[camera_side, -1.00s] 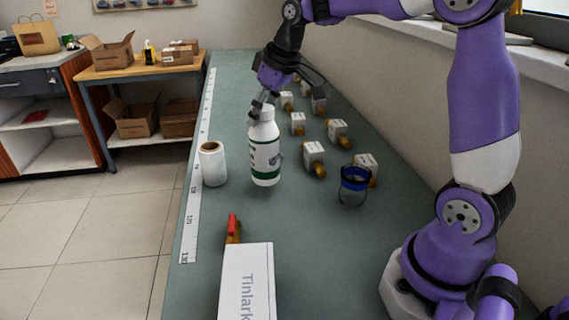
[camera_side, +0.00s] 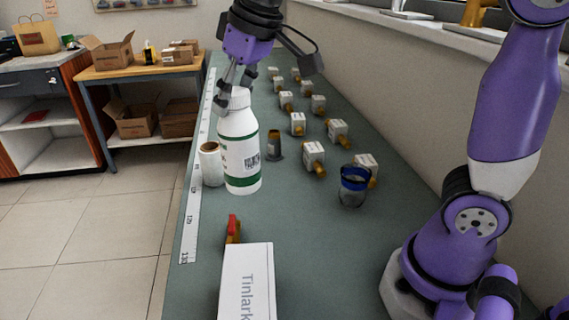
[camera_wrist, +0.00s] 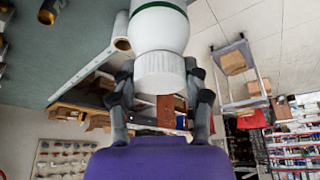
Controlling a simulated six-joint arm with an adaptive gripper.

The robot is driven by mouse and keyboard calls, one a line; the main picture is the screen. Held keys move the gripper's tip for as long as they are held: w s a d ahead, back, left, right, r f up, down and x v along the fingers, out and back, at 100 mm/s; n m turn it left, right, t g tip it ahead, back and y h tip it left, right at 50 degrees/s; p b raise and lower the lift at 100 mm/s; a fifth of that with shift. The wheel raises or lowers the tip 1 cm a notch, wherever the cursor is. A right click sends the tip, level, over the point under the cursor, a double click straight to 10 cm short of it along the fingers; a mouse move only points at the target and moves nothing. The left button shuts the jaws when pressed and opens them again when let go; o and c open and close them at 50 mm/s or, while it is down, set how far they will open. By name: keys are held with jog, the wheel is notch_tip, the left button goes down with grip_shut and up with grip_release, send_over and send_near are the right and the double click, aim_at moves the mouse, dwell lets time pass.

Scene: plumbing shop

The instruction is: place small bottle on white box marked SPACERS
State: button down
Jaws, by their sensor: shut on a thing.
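A white bottle with green bands and a barcode label (camera_side: 239,150) hangs upright from my gripper (camera_side: 236,88), which is shut on its cap. In the side view it appears raised above the bench. In the wrist view the white ribbed cap (camera_wrist: 160,72) sits between the two fingers of my gripper (camera_wrist: 160,88). A white box (camera_side: 247,285) lies in the foreground with printing that reads "Tinlark", cut off by the frame edge. I cannot read SPACERS on any box.
A white roll (camera_side: 210,164) stands left of the bottle beside a ruler strip (camera_side: 187,235). A dark cup-like piece (camera_side: 274,146), a blue-banded clear jar (camera_side: 353,186) and several small boxed fittings (camera_side: 313,153) stand to the right. A red-handled valve (camera_side: 233,229) lies behind the white box.

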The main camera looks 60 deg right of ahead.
jog(key=s+a+r+n+g+y, duration=0.1)
jog(key=s+a+r+n+y, duration=0.4)
jog(key=s+a, duration=0.95)
notch_tip(320, 180, down, 6)
jog(key=n+h, duration=0.2)
jog(key=shift+w+a, duration=0.2)
jog(key=shift+a, duration=0.2)
jog(key=shift+f, duration=0.15)
jog(key=shift+c, duration=1.4)
grip_release()
jog(key=shift+f, duration=0.15)
